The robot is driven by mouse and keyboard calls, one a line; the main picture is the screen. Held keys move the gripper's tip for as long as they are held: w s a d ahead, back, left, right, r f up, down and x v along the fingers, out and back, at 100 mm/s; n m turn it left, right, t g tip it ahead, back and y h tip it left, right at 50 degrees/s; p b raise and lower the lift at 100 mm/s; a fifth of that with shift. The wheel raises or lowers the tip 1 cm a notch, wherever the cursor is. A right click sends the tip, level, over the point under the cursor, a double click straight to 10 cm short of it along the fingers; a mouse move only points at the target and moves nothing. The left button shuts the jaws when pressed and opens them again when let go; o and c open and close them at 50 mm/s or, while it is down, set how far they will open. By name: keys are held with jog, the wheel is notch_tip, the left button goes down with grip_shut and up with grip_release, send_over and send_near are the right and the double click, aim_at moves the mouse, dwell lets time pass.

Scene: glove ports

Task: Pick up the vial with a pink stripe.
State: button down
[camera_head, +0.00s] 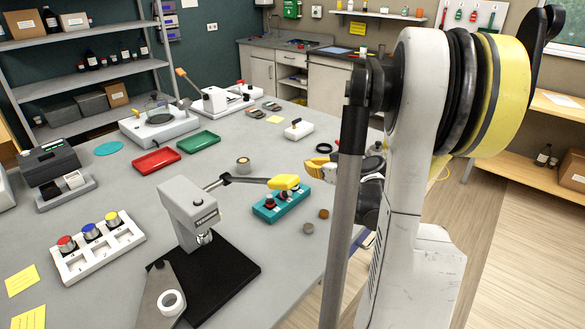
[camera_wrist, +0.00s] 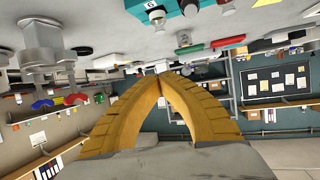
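A teal rack (camera_head: 268,212) stands on the grey table and holds small vials with dark and reddish parts. Its labelled edge shows upside down at the top of the wrist view (camera_wrist: 170,10), with pale rounded vial ends beside it. I cannot make out a pink stripe on any vial.
A grey instrument (camera_head: 190,208) on a black base stands left of the rack. A white box (camera_head: 105,262) with red, blue and yellow knobs is further left. Red (camera_head: 156,162) and green (camera_head: 199,141) trays lie behind. Small round discs (camera_head: 308,228) lie right of the rack.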

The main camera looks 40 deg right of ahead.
jog(key=shift+s+d+r, duration=0.75)
jog(key=shift+s+d, duration=0.1)
jog(key=shift+s, duration=0.2)
jog(key=shift+c, duration=2.2)
grip_release()
